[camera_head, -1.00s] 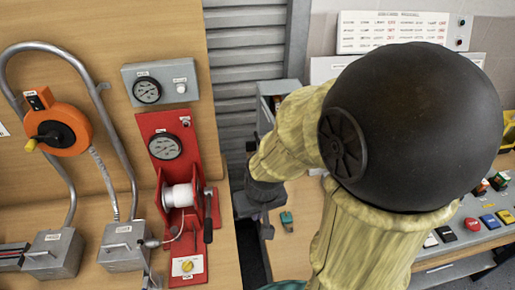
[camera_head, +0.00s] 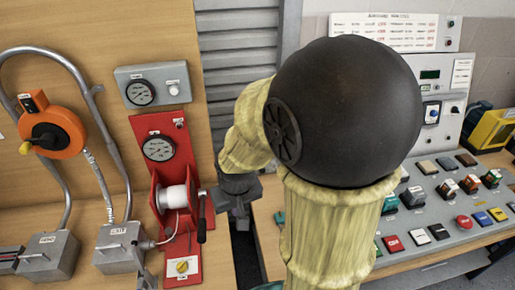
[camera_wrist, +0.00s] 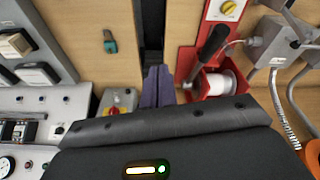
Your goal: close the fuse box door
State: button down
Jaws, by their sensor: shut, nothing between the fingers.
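My gripper (camera_head: 240,208) is in front of the gap between the wooden board and the right-hand desk, just right of the red panel's crank handle. In the wrist view its fingers (camera_wrist: 158,76) are together and hold nothing. They point toward the narrow dark gap between two wooden surfaces. I cannot make out the fuse box or its door for certain in either view now. My arm covers the area behind it in the head view.
The red panel (camera_head: 154,130) with gauge and white spool (camera_head: 174,197) is close left of my gripper. A button console (camera_head: 440,205) fills the right. A teal item (camera_wrist: 110,42) is on the wood.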

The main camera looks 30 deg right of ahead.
jog(key=w+d+r+m+h, duration=0.1)
jog(key=w+d+r+h, duration=0.1)
jog(key=w, duration=0.5)
jog(key=w+d+r+m+h, duration=0.2)
jog(key=w+d+r+h, duration=0.1)
jog(key=w+r, duration=0.3)
jog(key=shift+w+r+t+h+b, duration=0.35)
jog(key=shift+w+h, duration=0.25)
jog(key=shift+w, duration=0.2)
jog(key=shift+d, duration=0.1)
jog(key=w+d+f+p, duration=0.2)
jog(key=d+f+p, duration=0.1)
jog(key=d+f, duration=0.5)
jog(key=shift+d, duration=0.65)
jog(key=shift+w, duration=0.15)
